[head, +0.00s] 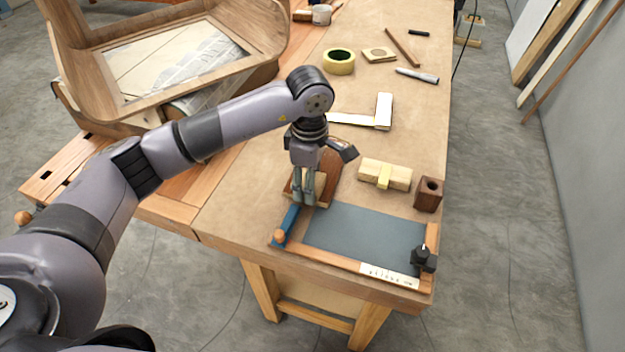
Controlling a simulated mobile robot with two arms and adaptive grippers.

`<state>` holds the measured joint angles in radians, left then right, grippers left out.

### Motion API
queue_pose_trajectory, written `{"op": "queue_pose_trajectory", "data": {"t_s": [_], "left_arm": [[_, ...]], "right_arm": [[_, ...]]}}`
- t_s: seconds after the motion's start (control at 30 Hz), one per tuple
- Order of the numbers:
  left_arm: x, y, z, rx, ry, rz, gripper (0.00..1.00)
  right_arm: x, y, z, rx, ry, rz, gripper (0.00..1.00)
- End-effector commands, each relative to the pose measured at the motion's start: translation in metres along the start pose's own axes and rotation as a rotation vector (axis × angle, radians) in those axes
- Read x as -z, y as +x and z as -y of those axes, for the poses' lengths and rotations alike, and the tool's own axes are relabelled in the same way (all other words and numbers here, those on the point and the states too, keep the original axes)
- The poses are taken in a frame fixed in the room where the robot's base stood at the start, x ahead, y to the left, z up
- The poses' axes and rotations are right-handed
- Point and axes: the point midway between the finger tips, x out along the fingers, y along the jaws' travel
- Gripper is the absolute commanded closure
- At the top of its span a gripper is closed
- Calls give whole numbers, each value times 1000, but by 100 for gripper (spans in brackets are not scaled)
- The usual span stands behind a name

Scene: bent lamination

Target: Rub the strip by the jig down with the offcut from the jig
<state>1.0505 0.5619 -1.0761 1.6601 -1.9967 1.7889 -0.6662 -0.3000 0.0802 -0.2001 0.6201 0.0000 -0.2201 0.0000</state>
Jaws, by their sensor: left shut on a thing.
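My left gripper (307,202) points down near the front of the bench, its fingers close together. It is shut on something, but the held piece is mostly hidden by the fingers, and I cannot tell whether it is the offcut. Right behind the fingers is a reddish-brown curved wooden form (329,172) on a pale wood base (291,190), which looks like the jig; the gripper covers part of it. I cannot clearly pick out the strip beside it. I cannot tell whether the fingertips or held piece touch anything. My right gripper is out of view.
A wood-edged board with a blue-grey surface (365,232) lies in front, with a blue tool (290,222) at its left and a black clamp (424,259) at its right. A yellow-banded block (399,178) and holed brown block (428,194) stand right. A tape roll (339,69) lies behind.

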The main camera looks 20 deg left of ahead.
Motion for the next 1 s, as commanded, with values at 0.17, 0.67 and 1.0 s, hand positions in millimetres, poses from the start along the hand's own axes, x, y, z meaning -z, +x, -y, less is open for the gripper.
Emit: {"op": "queue_pose_trajectory", "data": {"t_s": [0.17, 0.67, 1.0], "left_arm": [[-1, 2, 0, 2, 0, -1, 76], [-17, 1, 0, 2, 0, 0, 76], [-11, 2, 0, 1, -2, -2, 76]], "right_arm": [[0, 1, 0, 0, 0, 0, 60], [0, 5, 0, 0, 0, 0, 60], [-1, 8, 0, 0, 0, 0, 60]]}}
